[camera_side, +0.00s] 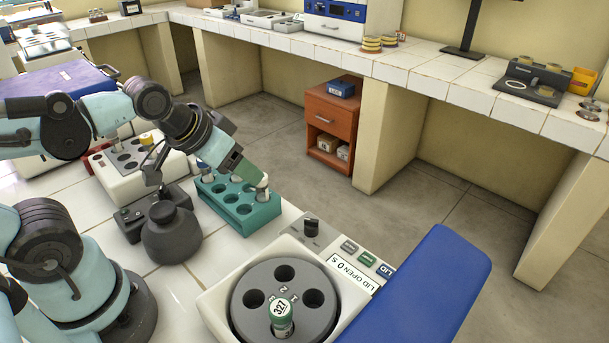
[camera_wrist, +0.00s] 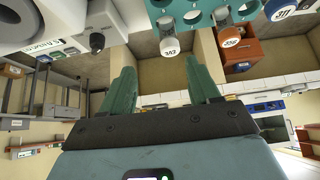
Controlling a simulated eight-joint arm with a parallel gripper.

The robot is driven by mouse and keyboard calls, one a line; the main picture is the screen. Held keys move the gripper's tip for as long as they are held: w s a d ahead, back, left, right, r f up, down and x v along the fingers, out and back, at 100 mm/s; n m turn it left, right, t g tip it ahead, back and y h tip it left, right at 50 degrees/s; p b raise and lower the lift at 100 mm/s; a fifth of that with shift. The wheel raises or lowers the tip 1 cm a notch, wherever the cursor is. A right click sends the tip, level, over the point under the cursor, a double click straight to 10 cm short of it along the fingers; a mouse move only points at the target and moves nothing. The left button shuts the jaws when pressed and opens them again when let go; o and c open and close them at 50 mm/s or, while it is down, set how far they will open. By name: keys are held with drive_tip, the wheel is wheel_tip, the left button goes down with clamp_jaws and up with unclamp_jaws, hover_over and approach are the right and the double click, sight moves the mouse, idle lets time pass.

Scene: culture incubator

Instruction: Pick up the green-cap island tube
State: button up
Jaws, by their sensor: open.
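A tube with a green-ringed cap marked 327 (camera_side: 282,312) stands in a hole of the dark centrifuge rotor (camera_side: 250,275) in the side view. My gripper (camera_side: 258,178) is at the teal tube rack (camera_side: 262,222), up and to the left of the rotor and well apart from this tube. In the wrist view my gripper (camera_wrist: 163,78) has its two green fingers spread with nothing between them. A white-capped tube (camera_wrist: 170,46) in the rack is just beyond the fingertips. I cannot make out the green cap in the wrist view.
Orange-capped (camera_wrist: 231,36) and blue-capped (camera_wrist: 279,9) tubes also stand in the rack. The centrifuge's blue lid (camera_side: 425,295) is open at the right. A dark round-bodied vessel (camera_side: 171,235) and a white block with holes (camera_side: 122,165) stand left of the rack.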

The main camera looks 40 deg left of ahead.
drive_tip(key=s+d+r+m+g+h, duration=0.1)
drive_tip(key=s+d+m, duration=0.15)
drive_tip(key=d, duration=0.25)
drive_tip(key=s+d+r+m+g+h, duration=0.1)
drive_tip(key=d+m+h, duration=0.15)
drive_tip(key=d, duration=0.25)
drive_tip(key=m+g, duration=0.3)
drive_tip(key=m, duration=0.4)
approach(280, 307)
drive_tip(key=shift+h, duration=0.25)
drive_tip(key=shift+a+x, duration=0.2)
drive_tip(key=shift+x, duration=0.95)
drive_tip(key=shift+a+x, duration=0.15)
drive_tip(key=shift+x, duration=0.95)
drive_tip(key=shift+a+x, duration=0.2)
drive_tip(key=shift+x, duration=0.95)
drive_tip(key=shift+d+x, duration=0.25)
drive_tip(key=shift+x, duration=2.4)
drive_tip(key=c, duration=1.1)
drive_tip(key=shift+r, duration=0.1)
